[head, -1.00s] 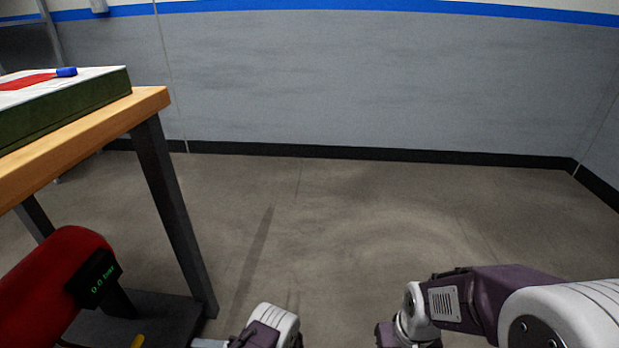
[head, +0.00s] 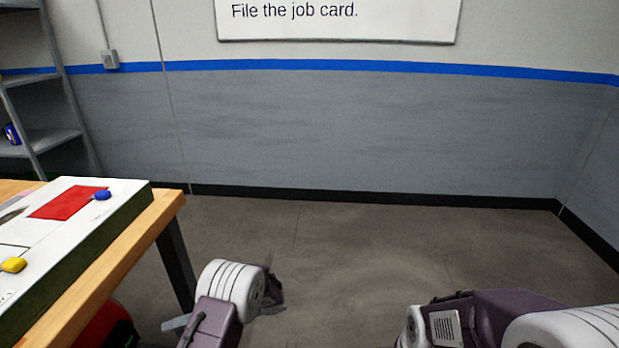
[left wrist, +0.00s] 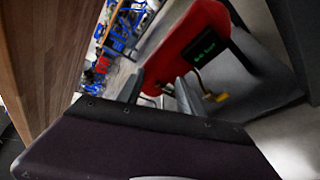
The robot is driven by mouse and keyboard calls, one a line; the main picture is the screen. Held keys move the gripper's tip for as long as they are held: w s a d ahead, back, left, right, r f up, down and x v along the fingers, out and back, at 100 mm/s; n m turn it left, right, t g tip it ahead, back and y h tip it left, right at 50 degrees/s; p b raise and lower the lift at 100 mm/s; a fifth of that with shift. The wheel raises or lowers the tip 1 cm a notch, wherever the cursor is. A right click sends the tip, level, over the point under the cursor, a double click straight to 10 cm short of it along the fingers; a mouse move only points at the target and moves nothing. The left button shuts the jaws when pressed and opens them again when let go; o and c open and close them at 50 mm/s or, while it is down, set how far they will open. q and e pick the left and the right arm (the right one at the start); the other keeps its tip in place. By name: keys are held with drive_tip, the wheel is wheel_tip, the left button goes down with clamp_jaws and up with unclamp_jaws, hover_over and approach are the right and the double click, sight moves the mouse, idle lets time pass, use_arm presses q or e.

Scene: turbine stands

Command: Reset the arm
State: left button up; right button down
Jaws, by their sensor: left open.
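My left arm (head: 225,300) is bent at the bottom middle of the head view, just right of the table. In the left wrist view my left gripper (left wrist: 161,93) shows two grey fingertips apart, with nothing between them. Only a bit of the red tank (head: 98,326) shows in the head view, under the table edge. My right arm (head: 490,318) lies along the bottom right; its gripper is out of frame.
A wooden table (head: 165,212) stands at the left with a white-topped board (head: 40,247) carrying a red patch, a blue knob (head: 103,195) and a yellow knob (head: 13,265). A grey shelf (head: 50,140) is behind. The floor (head: 380,250) ahead is clear to the wall.

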use_arm(q)
drive_tip(key=s+d+r+n+h+p, duration=0.1)
drive_tip(key=s+r+n+h+p, duration=0.25)
drive_tip(key=r+p, duration=0.4)
drive_tip(key=s+d+r+n+h+p, duration=0.15)
drive_tip(key=s+r+n+p, duration=0.3)
drive_tip(key=r, duration=0.65)
drive_tip(key=s+d+r+n+h+p, duration=0.1)
drive_tip(key=s+r+n+h+p, duration=0.25)
drive_tip(key=r+p, duration=0.4)
drive_tip(key=s+d+r+n+t+h+p, duration=0.1)
drive_tip(key=s+d+r+n+h+p, duration=0.3)
drive_tip(key=n, duration=0.3)
drive_tip(key=w+d+f+n+t+h+b, duration=0.2)
drive_tip(key=d+n, duration=0.5)
drive_tip(key=n, duration=0.4)
drive_tip(key=shift+f+t, duration=0.25)
drive_tip(key=shift+t, duration=0.25)
use_arm(e)
wheel_tip(320, 180, up, 26)
drive_tip(key=shift+f, duration=0.15)
